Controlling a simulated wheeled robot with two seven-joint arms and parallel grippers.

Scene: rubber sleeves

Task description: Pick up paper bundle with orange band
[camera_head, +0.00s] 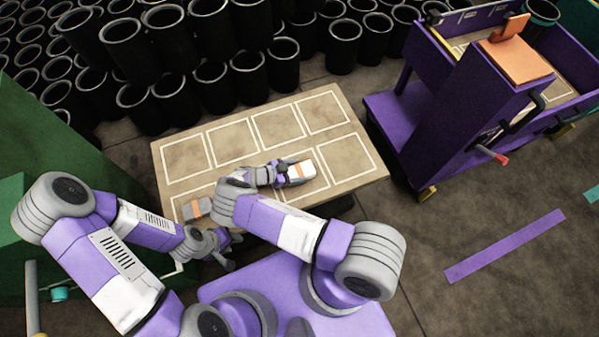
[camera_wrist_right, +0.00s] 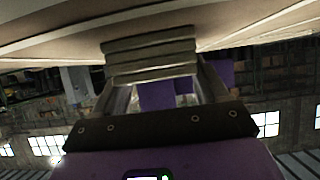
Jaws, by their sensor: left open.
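A white paper bundle (camera_head: 308,169) with an orange band lies near the middle of the table, at the tips of my right gripper (camera_head: 291,173). The right fingers reach along both sides of the bundle and appear closed on it. The right wrist view shows a grey layered stack (camera_wrist_right: 150,57) between the fingers; no orange shows on it there. A second, greyer bundle with an orange band (camera_head: 197,208) lies near the table's left edge. My left gripper (camera_head: 229,250) is open and empty at the table's front left edge, apart from that bundle.
The beige table (camera_head: 235,117) has white outlined squares, mostly bare. Many black sleeves (camera_head: 207,32) stand behind it. A purple cart (camera_head: 465,85) with an orange pad (camera_head: 516,60) stands at right. A green cabinet (camera_head: 60,145) is at left. A purple strip (camera_head: 505,246) marks the floor.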

